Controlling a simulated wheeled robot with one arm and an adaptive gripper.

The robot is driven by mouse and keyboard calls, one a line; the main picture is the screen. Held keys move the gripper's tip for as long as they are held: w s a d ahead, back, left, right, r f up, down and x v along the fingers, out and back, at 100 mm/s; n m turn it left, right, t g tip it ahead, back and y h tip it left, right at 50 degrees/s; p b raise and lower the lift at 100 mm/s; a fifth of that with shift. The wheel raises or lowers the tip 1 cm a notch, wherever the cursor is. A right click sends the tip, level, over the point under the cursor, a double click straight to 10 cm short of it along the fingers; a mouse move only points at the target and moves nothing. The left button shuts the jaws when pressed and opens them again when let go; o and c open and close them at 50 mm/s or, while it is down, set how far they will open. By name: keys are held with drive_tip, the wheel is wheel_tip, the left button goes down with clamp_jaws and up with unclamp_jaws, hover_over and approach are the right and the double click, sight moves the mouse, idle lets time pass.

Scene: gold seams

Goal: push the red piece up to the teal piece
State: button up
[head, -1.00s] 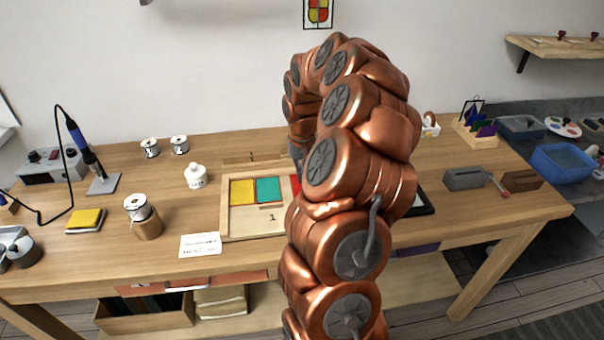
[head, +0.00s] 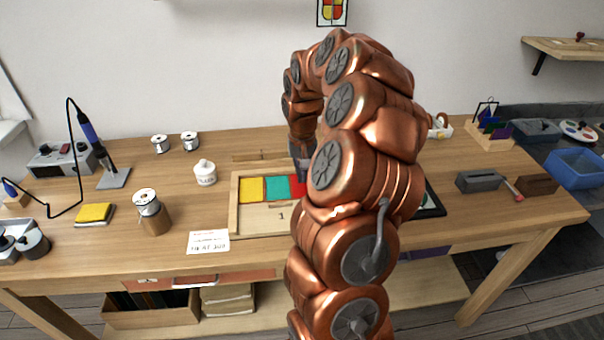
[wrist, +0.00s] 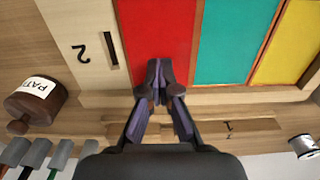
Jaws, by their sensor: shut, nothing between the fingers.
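The flat red piece (head: 298,186) lies in the wooden tray (head: 234,215), just right of the teal piece (head: 277,187). In the wrist view the red piece (wrist: 155,28) and the teal piece (wrist: 228,40) lie side by side, with only a thin brown line between their edges; I cannot tell if they touch. My gripper (wrist: 158,78) is shut and empty, with its fingertips over the red piece near its lower edge in the wrist view. In the head view my arm hides the right part of the red piece and of the tray.
A yellow piece (head: 251,189) lies left of the teal one. In the wrist view a brown labelled jar (wrist: 42,98) is at the left.

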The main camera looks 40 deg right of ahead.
drive_tip(key=o, duration=0.5)
drive_tip(key=shift+f, duration=0.15)
drive_tip(key=shift+o, duration=0.2)
wheel_tip(320, 180, up, 12)
idle(0.6)
